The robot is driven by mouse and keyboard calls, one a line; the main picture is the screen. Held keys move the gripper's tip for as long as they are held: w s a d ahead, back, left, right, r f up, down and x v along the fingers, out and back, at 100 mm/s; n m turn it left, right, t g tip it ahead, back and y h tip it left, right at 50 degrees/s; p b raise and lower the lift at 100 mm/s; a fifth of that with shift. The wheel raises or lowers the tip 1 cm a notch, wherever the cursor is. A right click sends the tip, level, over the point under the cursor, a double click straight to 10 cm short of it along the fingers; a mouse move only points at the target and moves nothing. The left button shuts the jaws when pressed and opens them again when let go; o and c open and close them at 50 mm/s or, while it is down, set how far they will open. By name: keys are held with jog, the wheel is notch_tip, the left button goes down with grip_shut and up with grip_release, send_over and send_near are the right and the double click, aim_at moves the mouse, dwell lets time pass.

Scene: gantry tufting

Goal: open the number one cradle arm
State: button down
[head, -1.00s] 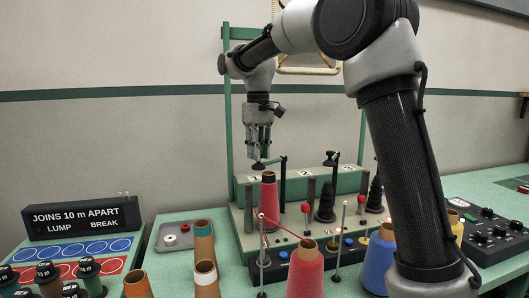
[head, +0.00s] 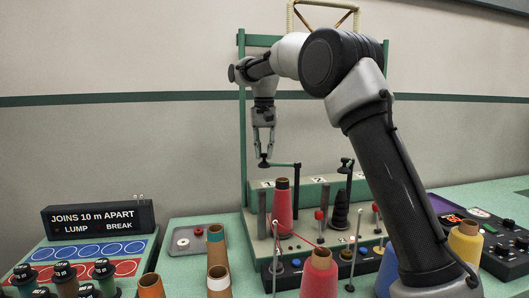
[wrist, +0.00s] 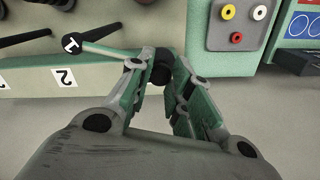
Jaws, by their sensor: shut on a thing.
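The number one cradle arm (head: 281,164) is a thin green bar on an upright post, behind and above the red cone (head: 283,210) on the machine. Its black knob (head: 264,161) is at the bar's left end. My gripper (head: 264,152) points down with its fingertips at the knob. In the wrist view my gripper (wrist: 160,70) is shut on the black knob (wrist: 161,75). There the pale bar (wrist: 100,52) runs left from the fingers to a round cap marked 1 (wrist: 70,43). The fingers partly hide the knob.
The number two cradle arm (head: 346,164) stands to the right above a black cone (head: 340,212). Thin rods and a red thread are in front. Several loose cones stand nearer, including a large red one (head: 319,272).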

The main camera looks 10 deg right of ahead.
jog(key=shift+w, duration=0.25)
dwell(0.3)
jog(key=c, duration=1.3)
grip_release()
jog(key=shift+o, duration=0.2)
jog(key=shift+r, duration=0.1)
notch_tip(320, 180, up, 12)
jog(key=shift+d, duration=0.1)
